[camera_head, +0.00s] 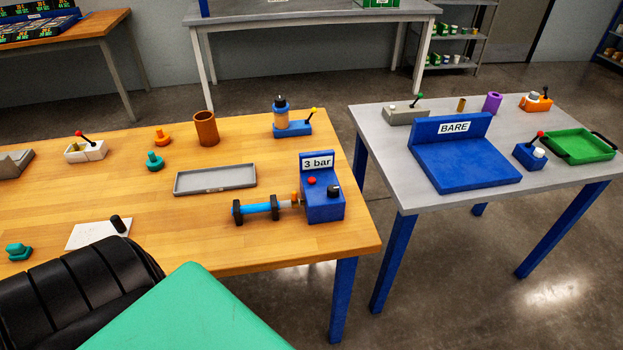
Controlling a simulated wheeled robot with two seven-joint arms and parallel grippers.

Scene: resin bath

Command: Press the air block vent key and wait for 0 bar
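The blue air block (323,205) stands near the right front corner of the wooden table. A white display on its upright back plate reads "3 bar" (318,163). A red round key (311,181) and a black knob (333,190) sit on top of the block. I cannot read any label saying which is the vent key. A blue cylinder with black end clamps (261,208) lies to the block's left, with an orange fitting (295,198) between them.
A grey tray (215,190) lies behind the cylinder. A brown cup (206,128) and a blue stand with a bottle (292,130) are farther back. A grey table (400,175) with a blue fixture reading "BARE" (465,175) stands right, across a floor gap.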

